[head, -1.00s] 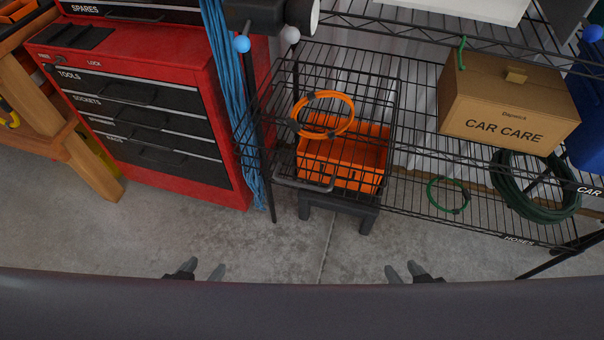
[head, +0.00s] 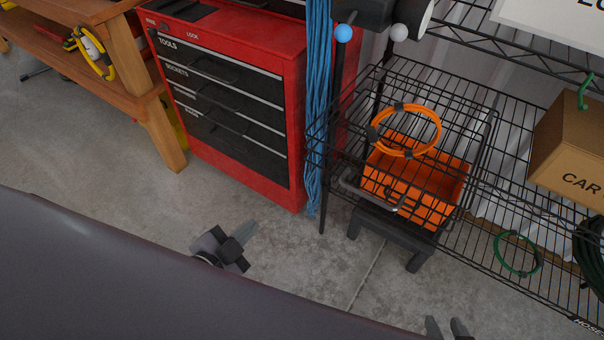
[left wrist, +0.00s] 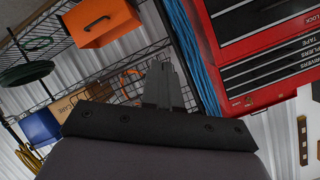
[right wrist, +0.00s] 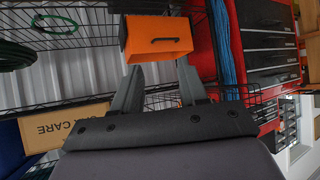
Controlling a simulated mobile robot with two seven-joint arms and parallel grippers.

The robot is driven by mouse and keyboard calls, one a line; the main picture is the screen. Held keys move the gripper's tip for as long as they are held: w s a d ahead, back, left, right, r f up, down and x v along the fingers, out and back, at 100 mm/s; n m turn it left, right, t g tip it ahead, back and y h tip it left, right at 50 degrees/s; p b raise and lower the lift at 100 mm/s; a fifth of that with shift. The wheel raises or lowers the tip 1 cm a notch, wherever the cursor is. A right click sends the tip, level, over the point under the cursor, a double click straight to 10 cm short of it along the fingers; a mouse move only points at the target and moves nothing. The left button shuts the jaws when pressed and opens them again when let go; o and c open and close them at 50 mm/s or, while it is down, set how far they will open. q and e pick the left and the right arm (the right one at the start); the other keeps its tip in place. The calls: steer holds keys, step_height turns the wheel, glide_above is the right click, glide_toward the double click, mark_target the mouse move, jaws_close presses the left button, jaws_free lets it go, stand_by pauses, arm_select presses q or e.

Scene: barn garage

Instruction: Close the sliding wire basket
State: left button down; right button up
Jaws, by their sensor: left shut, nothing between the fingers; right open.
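The wire basket (head: 440,88) is black and hangs from the wire shelf in the head view. It juts out over the floor toward me, with a grey bar handle (head: 365,205) low on its near side. An orange cable coil (head: 437,128) lies in the basket. My left gripper (head: 245,233) is shut and empty, well left of and nearer than the basket. My right gripper (head: 446,326) is open and empty at the bottom edge, nearer to me than the basket. Both grippers are apart from it.
A red tool cabinet (head: 295,180) and hanging blue rope (head: 318,110) are just left. A cardboard box (head: 560,130) sits on the shelf at right. The concrete floor in front is clear.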

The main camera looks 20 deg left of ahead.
arm_select(q)
steer(key=w+d+r+m+t+h+b, duration=0.1)
steer(key=w+d+r+m+t+b, duration=0.1)
steer(key=w+m, duration=0.3)
steer(key=w+d+r+m+t+h+b, duration=0.1)
steer(key=w+d+m+b, duration=0.1)
steer(key=w+m, duration=0.4)
steer(key=w+b, duration=0.1)
steer(key=w, duration=0.4)
steer(key=shift+w+d+r+m+t, duration=0.3)
steer(key=shift+w+d+r+t, duration=0.05)
steer(key=shift+t, duration=0.05)
